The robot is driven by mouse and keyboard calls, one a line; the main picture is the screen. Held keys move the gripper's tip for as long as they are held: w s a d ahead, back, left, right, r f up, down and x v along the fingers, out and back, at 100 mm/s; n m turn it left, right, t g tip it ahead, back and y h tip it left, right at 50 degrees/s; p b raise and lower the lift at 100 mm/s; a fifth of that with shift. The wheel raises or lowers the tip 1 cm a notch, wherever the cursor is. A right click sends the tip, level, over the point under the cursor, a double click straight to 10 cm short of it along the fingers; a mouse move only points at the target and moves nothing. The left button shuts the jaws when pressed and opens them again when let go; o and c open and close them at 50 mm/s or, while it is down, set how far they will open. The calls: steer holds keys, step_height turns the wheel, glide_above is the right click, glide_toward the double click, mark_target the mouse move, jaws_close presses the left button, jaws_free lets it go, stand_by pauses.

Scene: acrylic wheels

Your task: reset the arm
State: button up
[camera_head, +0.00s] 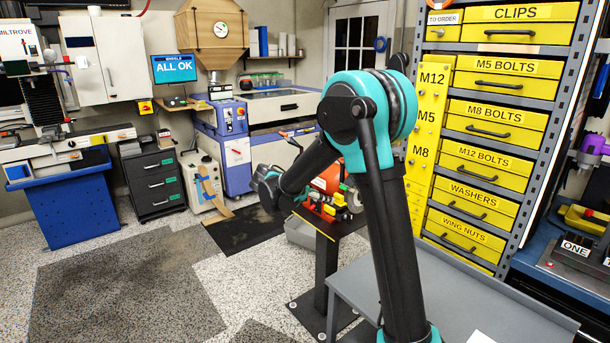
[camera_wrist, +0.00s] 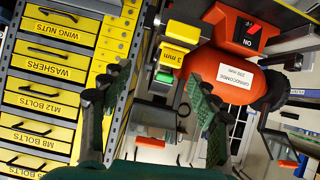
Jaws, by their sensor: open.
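My arm (camera_head: 385,190), black with teal joints, rises at the centre of the head view and bends down to the left. Its wrist end hangs left of the red bench grinder; the fingers cannot be made out there. In the wrist view my gripper (camera_wrist: 158,78) is open, its two green-padded fingers apart with nothing held between them. The red grinder (camera_wrist: 238,75), labelled "GRINDCOMBE 200 mm", shows beyond the fingers, with a yellow "3 mm" block (camera_wrist: 180,55) beside it. The grinder also shows in the head view (camera_head: 328,178), partly behind my arm.
Yellow labelled drawers (camera_head: 500,95) in a grey rack stand at right, and in the wrist view (camera_wrist: 50,70) at left. A grey table (camera_head: 470,300) stands at front right. A laser-like machine (camera_head: 225,150) and blue bench (camera_head: 75,210) stand at back left. Speckled floor at left is clear.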

steer(key=s+d+f+n+g+y, duration=0.1)
steer(key=s+d+f+n+y, duration=0.15)
steer(key=s+d, duration=0.45)
steer(key=s+d+f+n+g+y, duration=0.1)
steer(key=s+d+f+n+y, duration=0.2)
steer(key=s, duration=0.5)
steer(key=s+f+n+y, duration=0.2)
steer(key=s+f, duration=0.1)
steer(key=s, duration=0.6)
steer(key=s+f+n+y, duration=0.2)
steer(key=s+f, duration=0.2)
steer(key=s, duration=0.5)
steer(key=shift+s+d+f+g, duration=0.15)
steer(key=shift+s+d+g, duration=0.15)
steer(key=shift+s, duration=0.1)
